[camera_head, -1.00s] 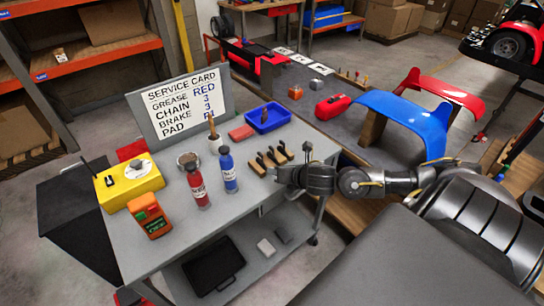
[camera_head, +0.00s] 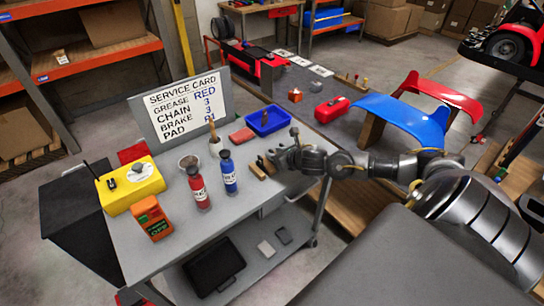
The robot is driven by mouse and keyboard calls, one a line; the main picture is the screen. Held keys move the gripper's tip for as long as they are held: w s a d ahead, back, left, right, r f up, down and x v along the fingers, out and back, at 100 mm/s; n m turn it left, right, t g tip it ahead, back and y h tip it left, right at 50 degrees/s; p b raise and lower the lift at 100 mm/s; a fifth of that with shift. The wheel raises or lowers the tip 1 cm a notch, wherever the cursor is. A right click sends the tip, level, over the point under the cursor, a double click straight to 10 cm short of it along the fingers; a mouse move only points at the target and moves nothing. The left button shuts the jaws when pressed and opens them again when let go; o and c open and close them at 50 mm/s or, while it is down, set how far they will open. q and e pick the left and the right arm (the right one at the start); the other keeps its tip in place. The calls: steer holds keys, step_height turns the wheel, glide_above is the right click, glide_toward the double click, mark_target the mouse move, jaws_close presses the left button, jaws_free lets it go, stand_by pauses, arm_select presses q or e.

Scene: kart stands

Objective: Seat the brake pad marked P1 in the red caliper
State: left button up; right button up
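A row of small tan-and-dark pieces (camera_head: 257,172), possibly the brake pads, sits at the cart's right side; I cannot read a P1 mark. My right gripper (camera_head: 279,155) is at the right end of this row and hides part of it. Its fingers are too small and dark to tell open from shut. I cannot clearly identify the red caliper; a red block (camera_head: 242,135) lies beside the blue tray. My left gripper is out of view.
The cart (camera_head: 215,220) also holds red (camera_head: 199,189) and blue bottles (camera_head: 229,174), a yellow box (camera_head: 131,186), an orange device (camera_head: 151,218) and a blue tray (camera_head: 268,120). Another stand (camera_head: 330,88) with a red case (camera_head: 332,109) is behind. The cart's front is clear.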

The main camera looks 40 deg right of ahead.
mark_target(272, 151)
steer(key=shift+w, duration=0.25)
steer(key=p+x, duration=0.2)
steer(key=x, duration=0.2)
steer(key=shift+w+d, duration=0.1)
steer(key=shift+w+f, duration=0.15)
steer(key=shift+w, duration=0.1)
jaws_close()
